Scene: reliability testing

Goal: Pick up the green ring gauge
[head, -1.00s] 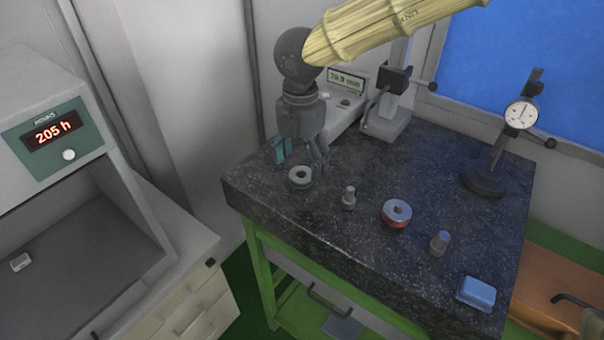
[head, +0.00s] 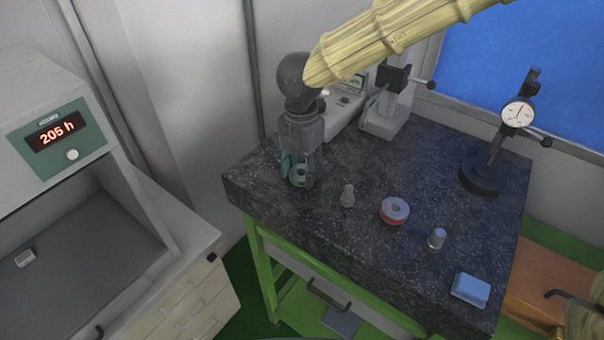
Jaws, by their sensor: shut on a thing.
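The green ring gauge (head: 298,181) is at the left end of the dark granite plate (head: 345,232), a grey ring with a green lower edge. My gripper (head: 301,176) points down over it, with its fingers around the ring. It is shut on the ring gauge. The fingers partly hide the ring. I cannot tell whether the ring touches the plate or is slightly above it.
A small grey plug (head: 347,196), a red-edged ring (head: 395,211), another plug (head: 436,240) and a blue box (head: 471,289) stand to the right. A dial indicator stand (head: 484,176) is at the back right. A height gauge (head: 385,120) stands behind.

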